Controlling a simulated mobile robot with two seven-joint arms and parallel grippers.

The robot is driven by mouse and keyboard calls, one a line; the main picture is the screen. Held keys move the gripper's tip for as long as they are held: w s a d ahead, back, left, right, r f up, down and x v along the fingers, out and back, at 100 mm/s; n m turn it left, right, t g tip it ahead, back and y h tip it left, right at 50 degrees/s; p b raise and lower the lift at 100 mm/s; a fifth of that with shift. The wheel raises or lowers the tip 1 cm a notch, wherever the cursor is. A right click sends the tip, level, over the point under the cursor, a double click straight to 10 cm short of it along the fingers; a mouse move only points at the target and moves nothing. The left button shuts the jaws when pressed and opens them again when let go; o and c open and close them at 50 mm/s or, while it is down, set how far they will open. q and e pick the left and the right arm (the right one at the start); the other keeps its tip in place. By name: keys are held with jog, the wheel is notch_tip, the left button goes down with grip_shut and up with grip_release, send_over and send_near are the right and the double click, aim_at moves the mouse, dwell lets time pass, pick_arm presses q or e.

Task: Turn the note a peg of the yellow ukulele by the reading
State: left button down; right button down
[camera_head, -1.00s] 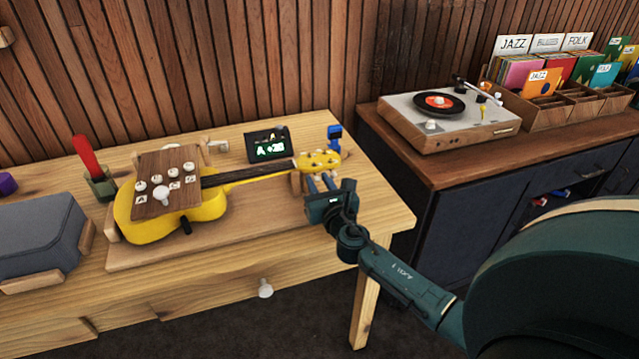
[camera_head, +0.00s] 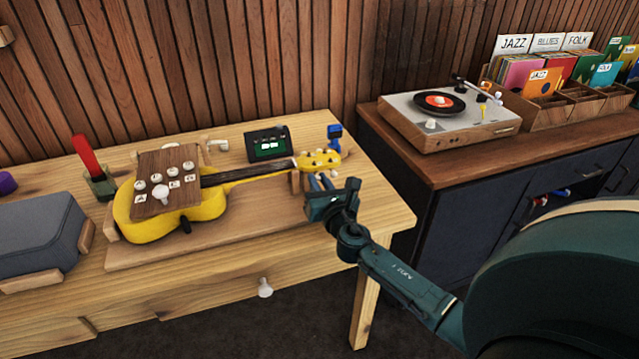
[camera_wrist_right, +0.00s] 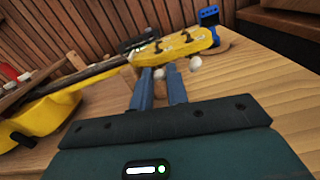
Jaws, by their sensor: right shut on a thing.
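The yellow ukulele (camera_head: 150,225) lies on a wooden board on the bench, its headstock (camera_head: 318,160) to the right; the headstock also shows in the wrist view (camera_wrist_right: 198,42). My right gripper (camera_head: 320,181) is at the near side of the headstock. In the wrist view its blue fingers (camera_wrist_right: 160,76) are shut on a small white peg (camera_wrist_right: 160,73), partly hidden between the tips. Another white peg (camera_wrist_right: 195,64) is free just to the right. The dark tuner (camera_head: 268,145) stands behind the neck with a lit green screen, its text too small to read. My left gripper is out of view.
A wooden plate (camera_head: 168,181) with lettered white knobs covers the ukulele's body. A blue clip-like object (camera_head: 334,139) stands beyond the headstock. A grey case (camera_head: 40,235) and a red-handled tool (camera_head: 86,155) are at the left. The bench's right end is clear.

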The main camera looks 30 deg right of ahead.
jog(key=m+b, duration=0.1)
jog(key=m, duration=0.6)
jog(key=shift+m+b, duration=0.35)
jog(key=shift+m, duration=0.05)
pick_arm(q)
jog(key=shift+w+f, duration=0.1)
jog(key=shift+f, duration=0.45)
pick_arm(e)
jog(key=shift+m, duration=1.2)
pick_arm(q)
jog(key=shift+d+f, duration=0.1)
pick_arm(e)
jog(key=c, duration=1.6)
grip_release()
jog(key=shift+c, duration=0.2)
jog(key=shift+s, duration=0.1)
pick_arm(q)
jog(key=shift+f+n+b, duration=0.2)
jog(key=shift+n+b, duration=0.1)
jog(key=shift+b, duration=0.3)
pick_arm(e)
jog(key=v, duration=1.3)
